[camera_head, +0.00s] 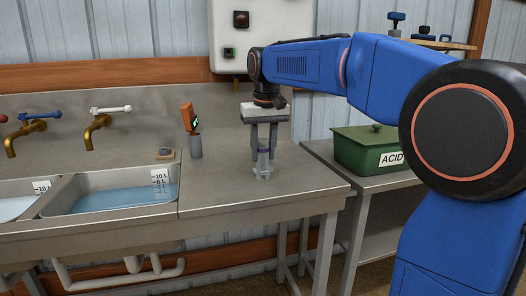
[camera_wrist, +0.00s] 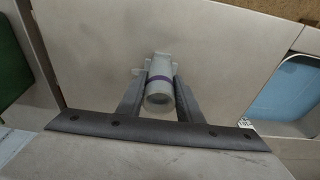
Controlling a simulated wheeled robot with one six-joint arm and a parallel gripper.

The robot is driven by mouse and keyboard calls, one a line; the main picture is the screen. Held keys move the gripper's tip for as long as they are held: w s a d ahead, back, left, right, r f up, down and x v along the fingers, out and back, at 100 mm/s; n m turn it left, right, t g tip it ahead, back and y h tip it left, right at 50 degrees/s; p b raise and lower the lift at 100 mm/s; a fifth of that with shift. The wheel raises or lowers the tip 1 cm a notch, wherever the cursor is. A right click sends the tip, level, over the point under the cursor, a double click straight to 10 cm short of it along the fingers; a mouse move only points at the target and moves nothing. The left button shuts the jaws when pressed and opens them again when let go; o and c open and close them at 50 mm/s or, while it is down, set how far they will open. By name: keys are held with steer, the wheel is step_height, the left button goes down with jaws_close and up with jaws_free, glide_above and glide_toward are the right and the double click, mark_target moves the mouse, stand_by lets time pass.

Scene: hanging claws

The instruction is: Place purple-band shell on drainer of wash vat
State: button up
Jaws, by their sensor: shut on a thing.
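The purple-band shell (camera_wrist: 159,97) is a pale grey hollow cylinder with a purple ring and small lugs at its far end. It sits between the two fingers of my gripper (camera_wrist: 161,84), which is shut on it. In the head view the shell (camera_head: 263,168) stands upright under my gripper (camera_head: 262,154), at the flat steel surface right of the basin. I cannot tell whether its base touches the steel. The wash vat (camera_head: 120,196) is a steel basin with blue liquid and litre marks. The flat steel board (camera_head: 225,200) beside it looks like its drainer.
A second basin (camera_head: 14,207) lies at far left, with brass taps (camera_head: 97,128) above. A grey post with an orange head (camera_head: 194,140) stands behind the board. A green ACID box (camera_head: 362,155) sits on a lower table at right. The board's front is clear.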

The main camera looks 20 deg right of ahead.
mark_target(265, 171)
steer(key=shift+f, duration=0.1)
steer(key=o, duration=1.3)
steer(key=r, duration=0.4)
steer(key=s+r, duration=0.1)
steer(key=r, duration=0.7)
steer(key=shift+s, duration=0.4)
steer(key=s+d+f+t, duration=0.1)
steer(key=s+d+f, duration=0.1)
steer(key=s+f, duration=0.8)
steer(key=s+d+f+t, duration=0.1)
steer(key=s+d+f, duration=0.1)
steer(key=s+f, duration=0.9)
steer(key=s+d+f+t, duration=0.1)
steer(key=s+d+f, duration=0.2)
steer(key=s+f, duration=0.7)
steer(key=shift+s+f, duration=0.2)
steer(key=shift+f, duration=0.35)
steer(key=shift+s+f, duration=0.15)
steer(key=shift+f, duration=0.4)
